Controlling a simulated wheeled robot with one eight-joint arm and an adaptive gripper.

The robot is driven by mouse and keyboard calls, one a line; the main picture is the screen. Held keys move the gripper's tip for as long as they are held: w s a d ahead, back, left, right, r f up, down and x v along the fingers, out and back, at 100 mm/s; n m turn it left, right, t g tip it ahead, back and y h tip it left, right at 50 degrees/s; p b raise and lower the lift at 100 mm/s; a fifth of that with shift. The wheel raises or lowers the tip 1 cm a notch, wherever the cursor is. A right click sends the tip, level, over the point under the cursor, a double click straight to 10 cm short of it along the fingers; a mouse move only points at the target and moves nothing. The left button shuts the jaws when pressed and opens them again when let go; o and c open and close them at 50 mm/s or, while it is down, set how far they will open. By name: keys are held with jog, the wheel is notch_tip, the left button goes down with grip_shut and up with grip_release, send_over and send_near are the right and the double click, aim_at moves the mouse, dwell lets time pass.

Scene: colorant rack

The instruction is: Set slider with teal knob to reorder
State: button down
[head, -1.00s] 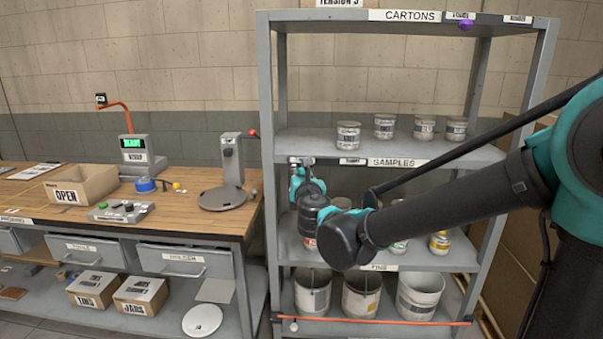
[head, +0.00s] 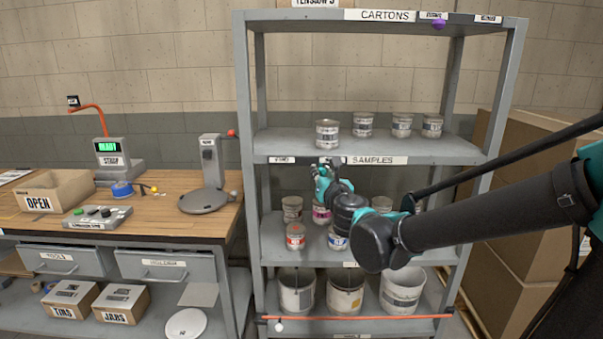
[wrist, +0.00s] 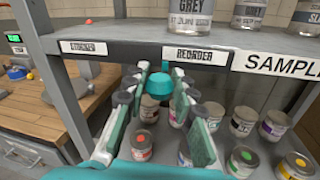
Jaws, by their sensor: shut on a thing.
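The teal knob (wrist: 156,84) sits at the front edge of the samples shelf. It shows in the wrist view between the green-padded fingers, just below and left of the REORDER label (wrist: 195,54). Another label (wrist: 82,47), too blurred to read surely, is further left on the same edge. My gripper (wrist: 165,92) is shut on the teal knob. In the head view my gripper (head: 324,172) is at the shelf edge, in front of the REORDER label's place, and hides the knob.
The samples shelf (head: 290,143) holds several grey tins above the gripper. Several colour-dotted tins (head: 295,236) stand on the shelf below. A purple knob (head: 439,25) is on the top shelf edge. A workbench (head: 160,215) is at the left.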

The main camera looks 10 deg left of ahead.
jog(key=shift+w+d, duration=0.25)
jog(key=shift+d, duration=0.7)
jog(key=shift+w+d, duration=0.2)
jog(key=shift+d, duration=0.7)
jog(key=c, duration=1.2)
grip_release()
jog(key=shift+d, duration=0.15)
jog(key=shift+s, duration=0.1)
jog(key=shift+v, duration=5.9)
